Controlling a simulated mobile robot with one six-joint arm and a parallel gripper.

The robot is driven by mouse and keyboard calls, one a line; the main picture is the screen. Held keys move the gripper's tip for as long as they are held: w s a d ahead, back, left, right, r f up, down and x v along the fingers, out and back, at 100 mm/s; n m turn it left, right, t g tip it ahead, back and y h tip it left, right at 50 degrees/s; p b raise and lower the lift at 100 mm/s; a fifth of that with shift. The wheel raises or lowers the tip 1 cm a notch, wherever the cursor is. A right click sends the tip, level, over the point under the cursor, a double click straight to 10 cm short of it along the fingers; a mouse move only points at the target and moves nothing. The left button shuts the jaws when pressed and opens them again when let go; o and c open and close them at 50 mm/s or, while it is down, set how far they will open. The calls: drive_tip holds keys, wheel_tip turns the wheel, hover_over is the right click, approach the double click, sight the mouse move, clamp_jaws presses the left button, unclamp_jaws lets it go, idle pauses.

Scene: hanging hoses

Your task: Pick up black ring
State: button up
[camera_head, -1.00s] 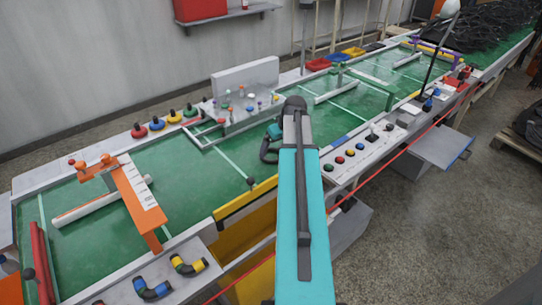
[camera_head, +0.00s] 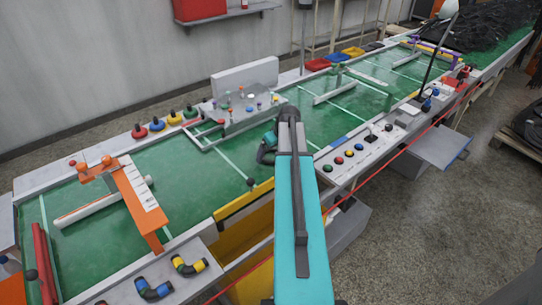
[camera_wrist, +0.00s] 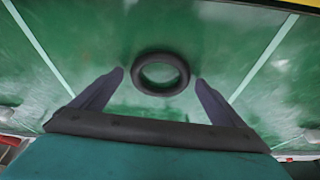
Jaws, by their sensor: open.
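The black ring (camera_wrist: 160,54) lies on the green table surface in the wrist view, ahead of my gripper and centred between the lines of its two fingers. My gripper (camera_wrist: 159,78) is open, with one dark finger on each side of the ring and nothing held. Whether the fingertips are at the ring's height cannot be told. In the head view my gripper (camera_head: 265,150) hangs low over the green table, left of my arm. The ring cannot be made out there.
The long green table (camera_head: 205,175) has pale dividing lines. An orange frame (camera_head: 138,197) stands to the left and a grey fixture (camera_head: 240,110) behind my gripper. A panel of coloured buttons (camera_head: 349,152) is to the right. Colourful bent hoses (camera_head: 188,265) lie at the front.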

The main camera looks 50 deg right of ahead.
drive_tip(key=shift+w+f, duration=0.1)
drive_tip(key=shift+f, duration=0.15)
drive_tip(key=shift+c, duration=0.2)
drive_tip(key=c, duration=1.1)
